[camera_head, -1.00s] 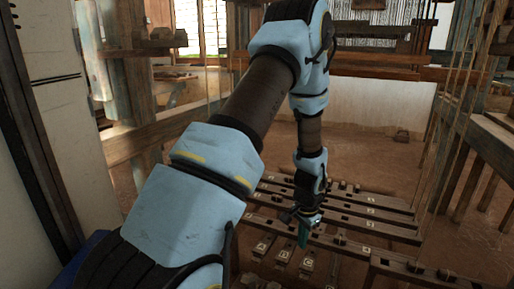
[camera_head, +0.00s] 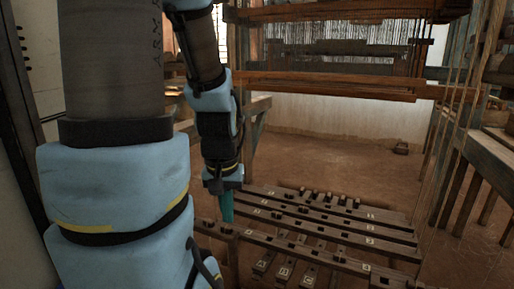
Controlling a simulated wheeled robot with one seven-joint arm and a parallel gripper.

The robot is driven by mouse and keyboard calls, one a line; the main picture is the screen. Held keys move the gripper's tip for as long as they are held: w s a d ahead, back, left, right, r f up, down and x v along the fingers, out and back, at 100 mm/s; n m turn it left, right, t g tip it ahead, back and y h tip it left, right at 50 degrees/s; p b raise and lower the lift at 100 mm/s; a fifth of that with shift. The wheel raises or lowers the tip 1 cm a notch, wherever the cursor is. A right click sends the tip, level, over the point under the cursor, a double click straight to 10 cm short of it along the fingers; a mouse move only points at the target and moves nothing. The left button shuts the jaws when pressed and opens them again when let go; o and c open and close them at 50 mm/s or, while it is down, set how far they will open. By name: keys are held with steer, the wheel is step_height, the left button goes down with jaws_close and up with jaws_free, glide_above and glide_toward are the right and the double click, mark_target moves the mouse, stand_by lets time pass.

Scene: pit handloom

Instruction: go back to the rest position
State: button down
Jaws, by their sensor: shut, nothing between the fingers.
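My gripper (camera_head: 226,207) points down at the end of my blue and dark arm, left of the middle of the head view. Its teal fingers are together with nothing between them. It appears beside the left end of the wooden treadle frame (camera_head: 345,241), in front of or above it. I cannot tell the exact gap to the wood.
The frame's dark slats carry small labels and pegs. The loom's cross beams (camera_head: 330,87) and hanging threads (camera_head: 330,49) stand behind. A wooden post and cords (camera_head: 459,110) rise at right.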

step_height(320, 180, up, 26)
steer(key=p, duration=2.4)
steer(key=shift+f, duration=0.2)
steer(key=w+d+f+m+b, duration=0.25)
steer(key=d+f+b, duration=0.35)
steer(key=f, duration=0.4)
steer(key=w+d+f+m+b, duration=0.1)
steer(key=w+d+f+b, duration=0.25)
steer(key=f+b, duration=0.6)
steer(key=w+d+f+m+b, duration=0.2)
steer(key=d+f+b, duration=0.35)
steer(key=f, duration=0.65)
steer(key=s+d+f+m+b, duration=0.1)
steer(key=d+f+b, duration=0.4)
steer(key=f, duration=0.7)
steer(key=s+d+f+m+g+b, duration=0.1)
steer(key=d+f+b, duration=0.4)
steer(key=f+b, duration=0.5)
steer(key=s+d+f+m+b, duration=0.1)
steer(key=d+f+b, duration=0.4)
steer(key=f, duration=1)
steer(key=shift+s+d+f+m+g+b, duration=0.25)
steer(key=shift+m+b, duration=0.4)
steer(key=shift+b, duration=0.95)
steer(key=shift+w+f+b, duration=0.1)
steer(key=shift+f+b, duration=0.4)
steer(key=shift+f, duration=0.65)
